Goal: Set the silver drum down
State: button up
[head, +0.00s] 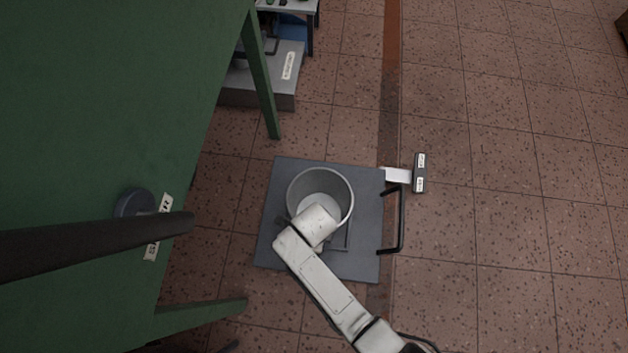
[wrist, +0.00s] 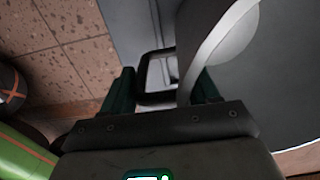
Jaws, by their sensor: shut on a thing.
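The silver drum (head: 346,190) is an open round container, seen from above over a flat grey platform (head: 273,190) with a black handle on the floor. I cannot tell whether its base touches the platform. In the wrist view the drum's curved grey wall (wrist: 196,30) and pale rim fill the upper right. In the head view my white wrist covers the drum's near side and hides the fingers.
A small display unit (head: 419,172) on a white bracket stands off the platform's right edge. A green table (head: 90,90) fills the left, its legs near the platform. A grey box (head: 265,85) stands behind. Tiled floor (head: 520,200) is clear to the right.

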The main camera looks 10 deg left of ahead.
jog(key=o, duration=1.6)
jog(key=shift+r, duration=0.1)
notch_tip(320, 180, up, 12)
jog(key=p, duration=0.6)
jog(key=d+r+n, duration=0.3)
jog(key=d+n, duration=0.1)
jog(key=d, duration=0.4)
jog(key=d+r+n, duration=0.4)
jog(key=d, duration=0.3)
jog(key=s+d+r+n, duration=0.4)
jog(key=d+n, duration=0.1)
jog(key=d, duration=0.2)
jog(key=s+d+r+n+t, duration=0.1)
jog(key=s+d+r+n, duration=0.4)
jog(key=d, duration=0.2)
jog(key=shift+s+d+r, duration=0.2)
jog(key=shift+s, duration=0.1)
